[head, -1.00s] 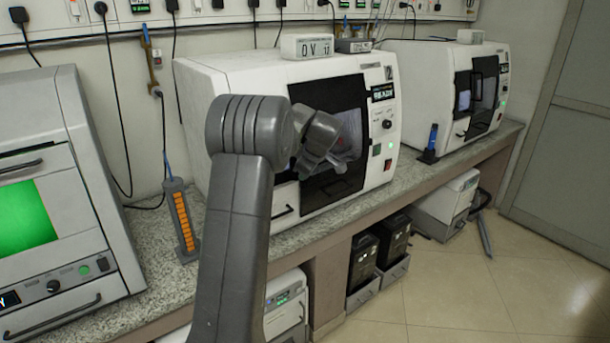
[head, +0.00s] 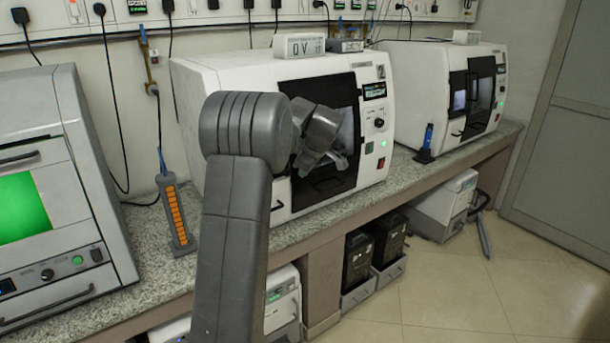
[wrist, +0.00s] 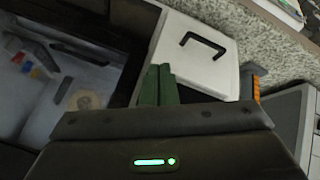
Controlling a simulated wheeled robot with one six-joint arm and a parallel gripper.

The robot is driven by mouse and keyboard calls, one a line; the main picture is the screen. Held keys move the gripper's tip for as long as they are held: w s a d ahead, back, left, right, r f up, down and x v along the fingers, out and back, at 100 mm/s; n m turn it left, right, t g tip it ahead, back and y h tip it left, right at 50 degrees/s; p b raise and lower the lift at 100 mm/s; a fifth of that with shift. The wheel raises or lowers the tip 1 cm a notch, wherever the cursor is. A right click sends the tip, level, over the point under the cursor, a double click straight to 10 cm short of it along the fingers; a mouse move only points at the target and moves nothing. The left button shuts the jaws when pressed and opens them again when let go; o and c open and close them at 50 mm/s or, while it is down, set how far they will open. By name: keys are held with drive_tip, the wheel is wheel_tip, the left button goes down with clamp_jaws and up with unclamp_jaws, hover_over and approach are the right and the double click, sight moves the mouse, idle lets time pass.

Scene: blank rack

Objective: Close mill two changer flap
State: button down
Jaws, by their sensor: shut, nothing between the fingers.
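Mill two (head: 225,92) is the white machine in the middle of the bench, marked 2, with a dark front window. A white panel with a dark bar handle (wrist: 204,42) fills the upper middle of the wrist view and looks like the changer flap. In the head view my arm mostly hides that area; only a dark handle (head: 278,207) shows at the mill's lower left front. I cannot tell how far the flap stands open. My gripper (head: 341,163) is before the mill's window. Its green fingers (wrist: 158,84) are together and empty, appearing beside the panel's lower left edge.
An orange-and-grey upright device (head: 178,215) stands on the bench left of mill two. A machine with a green window (head: 30,210) is at far left. Another white mill (head: 425,75) stands to the right. The floor (head: 460,290) at right is clear.

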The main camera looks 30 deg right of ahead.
drive_tip(key=s+d+r, duration=0.2)
drive_tip(key=d+r, duration=0.2)
drive_tip(key=r, duration=0.3)
drive_tip(key=shift+d+f, duration=0.1)
drive_tip(key=shift+f, duration=0.05)
